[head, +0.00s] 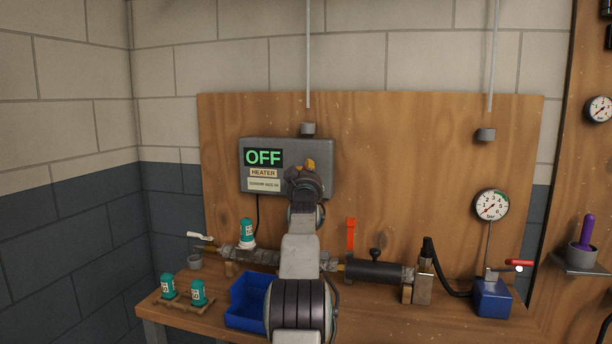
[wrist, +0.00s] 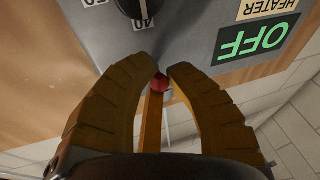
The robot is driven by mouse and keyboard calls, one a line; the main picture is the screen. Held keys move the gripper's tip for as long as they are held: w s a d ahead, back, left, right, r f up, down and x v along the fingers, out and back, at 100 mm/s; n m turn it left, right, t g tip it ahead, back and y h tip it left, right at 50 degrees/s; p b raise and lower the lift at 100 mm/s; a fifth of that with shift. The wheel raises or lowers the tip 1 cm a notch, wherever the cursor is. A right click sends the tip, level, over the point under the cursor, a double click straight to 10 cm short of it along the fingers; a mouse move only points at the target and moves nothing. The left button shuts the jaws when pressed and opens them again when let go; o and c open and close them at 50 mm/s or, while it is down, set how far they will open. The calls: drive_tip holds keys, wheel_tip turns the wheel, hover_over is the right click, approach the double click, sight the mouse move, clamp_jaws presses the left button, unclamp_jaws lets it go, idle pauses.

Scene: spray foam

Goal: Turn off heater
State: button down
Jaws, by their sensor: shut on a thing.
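The heater box (head: 286,155) is a grey case on the wooden backboard in the head view. Its display (head: 263,157) reads OFF in green, above a HEATER label (head: 263,172). In the wrist view the box (wrist: 185,35) appears upside down, with the display (wrist: 255,40) at the right. My gripper (wrist: 163,70) has its yellow-brown fingers at the box and is shut on a small red part (wrist: 160,84), partly hidden between the fingertips. A black dial (wrist: 135,8) marked with numbers is just beyond. In the head view my gripper (head: 303,166) covers the box's lower right.
A pressure gauge (head: 491,205) hangs at the right. The backboard between box and gauge is mostly clear.

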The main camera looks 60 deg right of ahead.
drive_tip(key=c, duration=1.1)
unclamp_jaws()
drive_tip(key=shift+c, duration=0.2)
drive_tip(key=shift+a, duration=0.15)
drive_tip(key=v, duration=1.1)
drive_tip(key=shift+s+a, duration=0.25)
drive_tip(key=shift+a, duration=0.05)
drive_tip(key=shift+f, duration=0.1)
drive_tip(key=shift+w, duration=0.1)
